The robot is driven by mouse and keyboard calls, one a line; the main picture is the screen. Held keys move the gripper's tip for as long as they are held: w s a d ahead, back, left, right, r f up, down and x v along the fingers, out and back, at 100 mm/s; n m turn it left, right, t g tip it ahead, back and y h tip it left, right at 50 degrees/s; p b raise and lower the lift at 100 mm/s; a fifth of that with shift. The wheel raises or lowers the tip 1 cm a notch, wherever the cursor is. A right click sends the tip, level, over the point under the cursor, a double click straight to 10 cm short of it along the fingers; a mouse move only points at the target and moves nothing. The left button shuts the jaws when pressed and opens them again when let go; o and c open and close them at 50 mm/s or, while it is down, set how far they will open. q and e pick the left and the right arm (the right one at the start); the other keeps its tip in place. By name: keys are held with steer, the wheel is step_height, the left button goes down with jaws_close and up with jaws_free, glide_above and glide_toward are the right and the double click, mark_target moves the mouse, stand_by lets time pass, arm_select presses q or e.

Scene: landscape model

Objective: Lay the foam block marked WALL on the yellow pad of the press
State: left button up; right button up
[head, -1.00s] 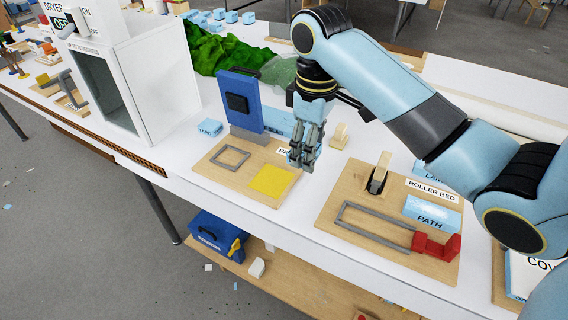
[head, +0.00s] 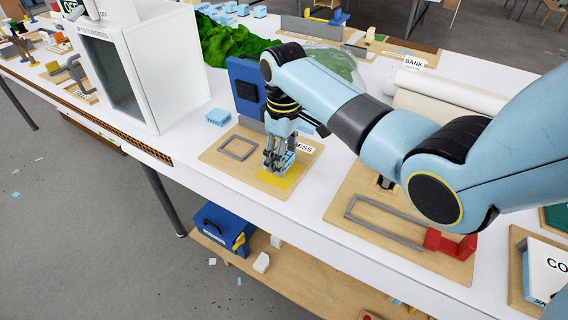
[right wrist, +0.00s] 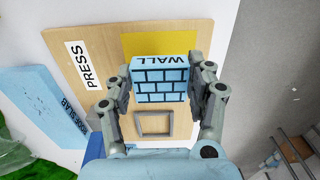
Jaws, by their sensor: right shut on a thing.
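The foam block marked WALL (right wrist: 160,80) is light blue with a dark brick pattern, and its lettering reads clearly in the right wrist view. My right gripper (head: 278,168) is shut on it, one finger on each side. The block also shows partly behind the fingers in the head view (head: 289,162). The yellow pad (head: 282,181) lies on the press's wooden board (head: 222,167), directly below the gripper. In the right wrist view the pad (right wrist: 160,43) shows beyond the block. I cannot tell whether the block touches it. My left gripper is not in view.
The press's blue upright (head: 245,88) stands close behind my gripper. A grey square frame (head: 238,148) lies left of the pad. Another light blue block (head: 217,117) sits behind the board. The roller bed's board with a red piece (head: 451,243) is to the right.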

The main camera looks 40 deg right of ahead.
step_height(320, 180, down, 2)
steer(key=shift+f, duration=0.1)
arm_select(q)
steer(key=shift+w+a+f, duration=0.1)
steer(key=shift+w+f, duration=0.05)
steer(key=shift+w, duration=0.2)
arm_select(e)
steer(key=shift+f, duration=0.1)
steer(key=o, duration=0.7)
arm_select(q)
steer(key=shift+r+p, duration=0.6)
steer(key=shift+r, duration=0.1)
arm_select(e)
step_height(320, 180, up, 12)
steer(key=shift+r, duration=0.15)
